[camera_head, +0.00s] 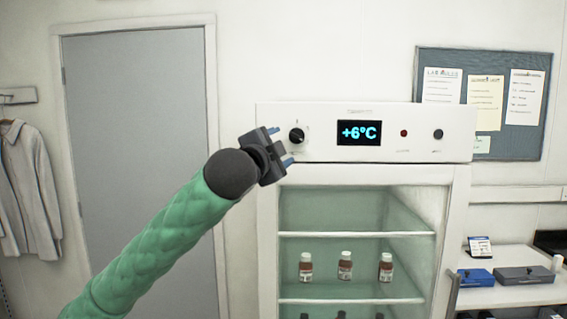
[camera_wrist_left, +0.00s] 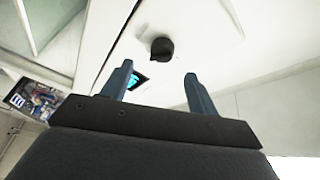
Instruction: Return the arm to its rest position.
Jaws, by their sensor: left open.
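My left arm, in a green padded sleeve, comes in from the lower left in the head view. Its gripper (camera_head: 281,146) is in front of the upper left part of a white fridge, beside a black knob (camera_head: 297,135) on the control panel. In the left wrist view the two blue fingers (camera_wrist_left: 158,85) stand apart with nothing between them. The knob (camera_wrist_left: 162,49) shows beyond the fingertips, apart from them. The panel's display (camera_head: 359,133) reads +6°C. My right gripper is not in view.
The white fridge (camera_head: 462,215) has a glass front with several brown bottles on its shelves. A grey door (camera_head: 140,150) and a hanging coat (camera_head: 28,185) are on the left. A bench (camera_head: 510,293) with blue and grey boxes is at the right.

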